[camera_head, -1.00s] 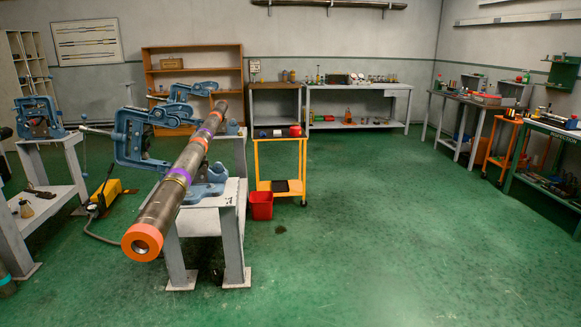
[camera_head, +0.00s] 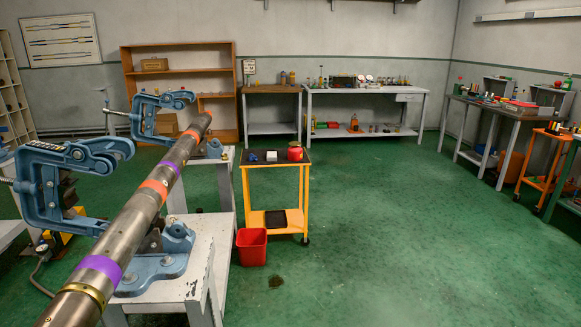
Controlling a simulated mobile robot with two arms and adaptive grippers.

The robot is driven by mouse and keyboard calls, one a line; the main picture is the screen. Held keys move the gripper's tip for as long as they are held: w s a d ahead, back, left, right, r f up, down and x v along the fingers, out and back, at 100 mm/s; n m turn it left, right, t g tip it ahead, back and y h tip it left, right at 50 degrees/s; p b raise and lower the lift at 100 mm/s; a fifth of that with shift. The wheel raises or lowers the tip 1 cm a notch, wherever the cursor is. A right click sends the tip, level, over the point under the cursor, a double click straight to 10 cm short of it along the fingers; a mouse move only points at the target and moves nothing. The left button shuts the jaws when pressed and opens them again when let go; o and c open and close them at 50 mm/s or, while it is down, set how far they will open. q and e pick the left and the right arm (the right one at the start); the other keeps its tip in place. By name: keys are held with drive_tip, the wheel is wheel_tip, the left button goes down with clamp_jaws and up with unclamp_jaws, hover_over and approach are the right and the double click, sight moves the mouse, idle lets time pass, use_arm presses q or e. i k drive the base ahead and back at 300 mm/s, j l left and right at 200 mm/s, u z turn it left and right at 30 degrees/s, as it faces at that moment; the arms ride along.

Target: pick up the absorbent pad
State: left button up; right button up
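No absorbent pad can be picked out with certainty. A small white block-like item (camera_head: 271,156) lies on the dark top of the yellow cart (camera_head: 276,166), beside a small dark blue item (camera_head: 253,156) and a red container (camera_head: 295,152). A flat dark piece (camera_head: 285,219) lies on the cart's lower shelf. These are too small to tell whether one is the pad. Neither of my grippers is in view.
A long pipe (camera_head: 120,234) with orange and purple bands runs through blue vises (camera_head: 60,175) at the left. A red bucket (camera_head: 251,247) stands before the cart. A dark floor spot (camera_head: 276,282) is near it. Green floor to the right is clear.

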sight(271, 155)
drive_tip(key=i, duration=4.05)
